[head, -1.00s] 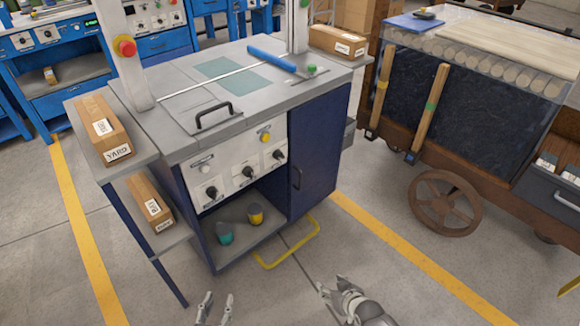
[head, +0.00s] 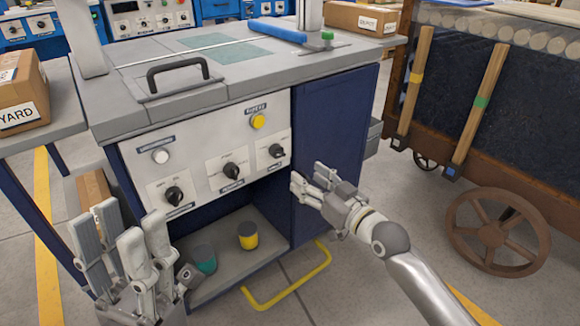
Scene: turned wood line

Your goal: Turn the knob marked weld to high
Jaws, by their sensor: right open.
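The white control panel (head: 205,150) on the front of the blue workbench carries three black knobs: a left knob (head: 174,195), a middle knob (head: 231,170) and a right knob (head: 276,151). Their labels are too small to read, so I cannot tell which is marked weld or where high lies. My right gripper (head: 308,181) is open and empty, in front of the blue cabinet door, right of and below the right knob, apart from it. My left gripper (head: 122,228) looks open and empty, pointing up at lower left, apart from the left knob.
A white button (head: 160,156) and a yellow button (head: 258,121) sit above the knobs. Cups (head: 248,236) stand on the shelf below. The black handle (head: 178,72) rises from the benchtop. A yellow floor bar (head: 290,288) sticks out. A wheeled cart (head: 465,110) stands right.

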